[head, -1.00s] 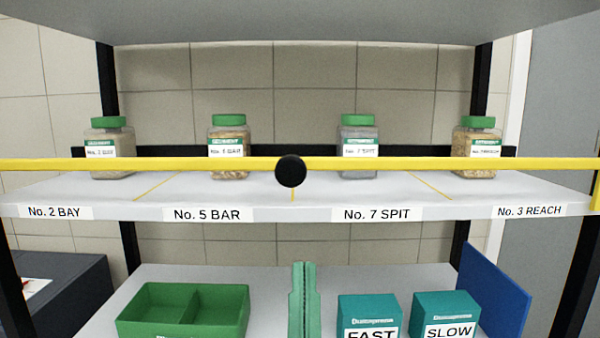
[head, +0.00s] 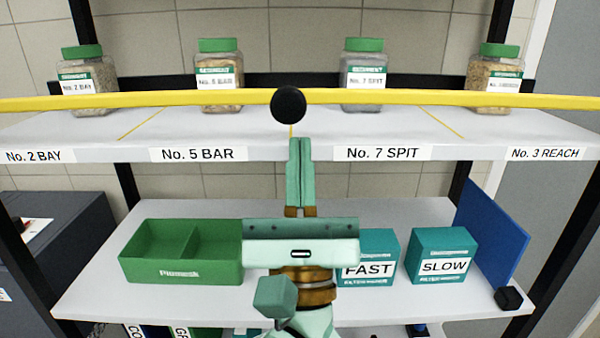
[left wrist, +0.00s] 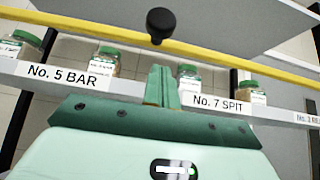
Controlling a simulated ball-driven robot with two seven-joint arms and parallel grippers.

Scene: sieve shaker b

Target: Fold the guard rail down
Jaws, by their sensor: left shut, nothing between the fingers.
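The yellow guard rail (head: 400,97) runs straight across the front of the upper shelf, in front of the jars. A round black knob (head: 288,105) sits at its middle. In the left wrist view the rail (left wrist: 240,62) and knob (left wrist: 160,24) are above my gripper. My left gripper (head: 300,145) points up, with its fingers together and nothing between them. Its tips are just below the knob in the head view, and no contact shows. The same fingers show in the left wrist view (left wrist: 162,75). My right gripper is not in view.
Several green-lidded jars (head: 220,80) stand on the labelled upper shelf (head: 270,150) behind the rail. On the lower shelf (head: 100,290) are a green bin (head: 180,250), a FAST box (head: 370,258), a SLOW box (head: 443,256) and a blue panel (head: 490,240).

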